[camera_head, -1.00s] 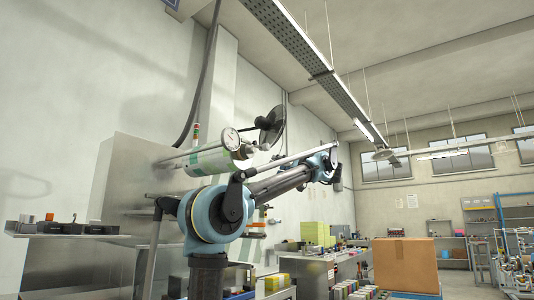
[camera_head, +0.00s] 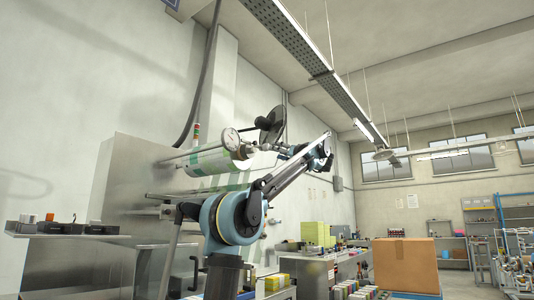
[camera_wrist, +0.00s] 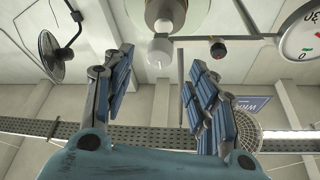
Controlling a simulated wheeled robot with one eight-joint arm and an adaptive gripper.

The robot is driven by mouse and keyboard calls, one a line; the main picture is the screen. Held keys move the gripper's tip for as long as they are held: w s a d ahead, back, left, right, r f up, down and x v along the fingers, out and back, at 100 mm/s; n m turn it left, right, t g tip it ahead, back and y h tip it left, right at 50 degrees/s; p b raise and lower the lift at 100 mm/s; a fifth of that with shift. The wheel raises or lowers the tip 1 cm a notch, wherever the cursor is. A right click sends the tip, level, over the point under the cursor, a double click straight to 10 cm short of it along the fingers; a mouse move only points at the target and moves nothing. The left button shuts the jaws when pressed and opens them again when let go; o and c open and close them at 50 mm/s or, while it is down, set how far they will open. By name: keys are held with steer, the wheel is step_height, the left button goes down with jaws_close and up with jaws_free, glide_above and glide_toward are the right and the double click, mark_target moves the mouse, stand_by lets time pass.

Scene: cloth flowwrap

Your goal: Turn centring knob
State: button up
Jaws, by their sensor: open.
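A pale, round knob (camera_wrist: 161,48) is on the end of the roll's shaft, which I take to be the centring knob. In the wrist view it shows just beyond and between the fingertips of my gripper (camera_wrist: 158,62). The two blue-padded fingers are apart, one on each side, with nothing held. I cannot tell whether either touches the knob. In the head view my gripper (camera_head: 280,149) is at the right end of the white and green film roll (camera_head: 203,161), and the knob is too small to make out clearly.
A dial gauge (camera_head: 229,138) sits by the roll's end, and a small red-tipped black knob (camera_wrist: 217,46) is on a bar beside it. A steel cabinet (camera_head: 130,175) stands left.

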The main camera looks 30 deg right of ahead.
mark_target(266, 148)
steer(key=x, duration=0.7)
steer(key=c, duration=1.1)
